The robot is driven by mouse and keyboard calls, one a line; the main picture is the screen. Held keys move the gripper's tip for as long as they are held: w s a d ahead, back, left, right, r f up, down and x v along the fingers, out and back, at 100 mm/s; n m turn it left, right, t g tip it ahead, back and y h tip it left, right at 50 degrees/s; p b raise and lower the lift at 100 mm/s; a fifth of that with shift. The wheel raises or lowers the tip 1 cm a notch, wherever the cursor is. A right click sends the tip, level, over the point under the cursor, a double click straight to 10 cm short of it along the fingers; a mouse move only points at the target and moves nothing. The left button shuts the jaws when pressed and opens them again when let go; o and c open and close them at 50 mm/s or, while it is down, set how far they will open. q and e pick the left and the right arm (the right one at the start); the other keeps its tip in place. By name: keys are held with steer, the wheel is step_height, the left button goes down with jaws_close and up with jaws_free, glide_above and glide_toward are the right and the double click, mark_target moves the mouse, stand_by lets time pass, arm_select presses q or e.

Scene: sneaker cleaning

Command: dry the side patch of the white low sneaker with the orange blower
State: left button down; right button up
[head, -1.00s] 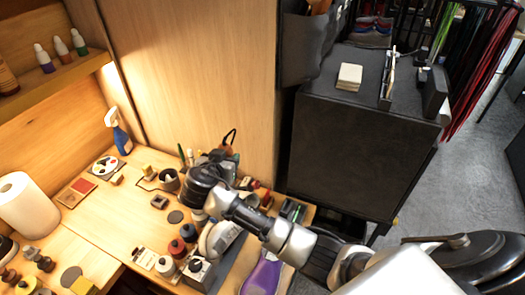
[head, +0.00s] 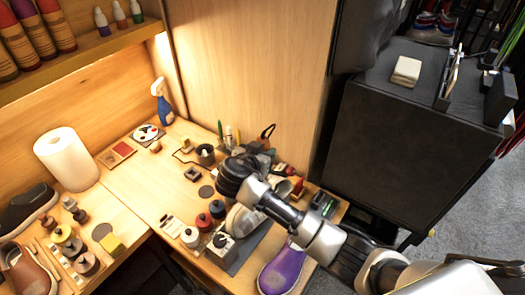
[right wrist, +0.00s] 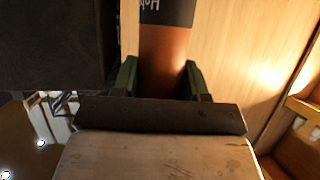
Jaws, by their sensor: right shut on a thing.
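In the right wrist view an orange cylindrical body with a dark lettered band, the orange blower (right wrist: 166,58), stands between the green fingers of my right gripper (right wrist: 160,82). The fingers are shut on it. In the head view my right arm reaches over the bench and its dark wrist hides most of the gripper and blower. The white low sneaker (head: 241,221) sits on a dark mat (head: 240,254) just below that wrist, partly covered by it. Its side patch cannot be made out. My left gripper is not in view.
A purple shoe (head: 282,271) lies right of the mat. Several small bottles, one red-capped (head: 203,221), crowd its left side. A paper towel roll (head: 67,158) and spray bottle (head: 162,103) stand farther left. A dark cabinet (head: 400,150) is at the right.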

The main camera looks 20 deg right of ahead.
steer(key=shift+w+d, duration=0.1)
steer(key=shift+d, duration=0.05)
steer(key=shift+w+d+b, duration=0.45)
steer(key=shift+w+d, duration=0.1)
steer(key=shift+d, duration=0.1)
steer(key=shift+s+a, duration=1.3)
steer(key=shift+a, duration=0.3)
steer(key=shift+w+d+b, duration=0.35)
steer(key=shift+w+d, duration=0.3)
steer(key=shift+d, duration=0.2)
steer(key=shift+w+d+b, duration=0.3)
steer(key=shift+w+d, duration=0.35)
steer(key=shift+d, duration=0.15)
stand_by(0.7)
steer(key=shift+r, duration=0.15)
steer(key=shift+r+p, duration=2.3)
steer(key=shift+r, duration=1.2)
steer(key=shift+f, duration=0.15)
